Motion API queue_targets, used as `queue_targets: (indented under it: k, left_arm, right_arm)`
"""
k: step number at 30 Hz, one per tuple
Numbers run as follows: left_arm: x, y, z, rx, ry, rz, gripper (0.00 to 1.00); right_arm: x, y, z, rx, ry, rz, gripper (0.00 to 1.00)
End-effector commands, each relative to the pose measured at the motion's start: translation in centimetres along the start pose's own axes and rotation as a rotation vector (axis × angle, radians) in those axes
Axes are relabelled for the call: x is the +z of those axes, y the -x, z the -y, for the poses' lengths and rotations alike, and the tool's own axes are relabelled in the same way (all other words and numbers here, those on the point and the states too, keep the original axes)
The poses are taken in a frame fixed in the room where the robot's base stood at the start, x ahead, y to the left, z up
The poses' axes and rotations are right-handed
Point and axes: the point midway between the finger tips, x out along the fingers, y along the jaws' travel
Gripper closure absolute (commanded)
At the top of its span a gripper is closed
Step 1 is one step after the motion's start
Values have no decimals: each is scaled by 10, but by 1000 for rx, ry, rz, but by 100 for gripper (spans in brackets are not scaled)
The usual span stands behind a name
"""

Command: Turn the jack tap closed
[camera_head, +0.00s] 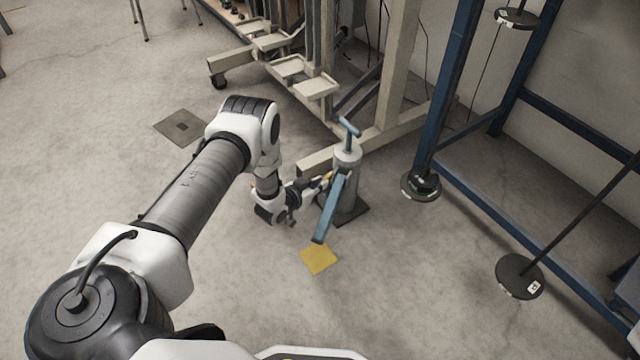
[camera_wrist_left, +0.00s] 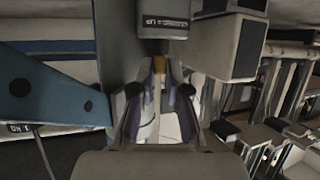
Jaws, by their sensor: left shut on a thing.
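The jack (camera_head: 347,192) stands upright on the floor, a grey cylinder on a dark base with a blue T-shaped top (camera_head: 350,128) and a blue lever (camera_head: 331,208) slanting down in front. My left gripper (camera_head: 318,184) reaches the jack's left side, behind the lever. In the left wrist view the gripper (camera_wrist_left: 158,98) is shut on the tap, a small yellowish piece (camera_wrist_left: 158,72) beneath a labelled grey block (camera_wrist_left: 165,20). The tap is mostly hidden by the fingers, so its turn angle cannot be told. The blue lever (camera_wrist_left: 45,95) fills the left of that view. My right gripper is out of view.
A yellow square (camera_head: 319,259) lies on the floor before the jack. A beige wheeled frame (camera_head: 390,85) stands close behind it. The floor at left is mostly clear.

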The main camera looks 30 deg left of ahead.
Motion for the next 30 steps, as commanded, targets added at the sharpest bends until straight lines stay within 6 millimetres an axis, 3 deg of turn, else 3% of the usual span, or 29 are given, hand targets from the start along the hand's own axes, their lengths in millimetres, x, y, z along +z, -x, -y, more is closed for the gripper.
queue_targets:
  k: [15,30]
  left_arm:
    - [1,-2,12,270,-113,1,100]
    - [0,-2,13,303,-126,0,100]
  right_arm:
    - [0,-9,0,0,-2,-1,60]
    - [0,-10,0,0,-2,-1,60]
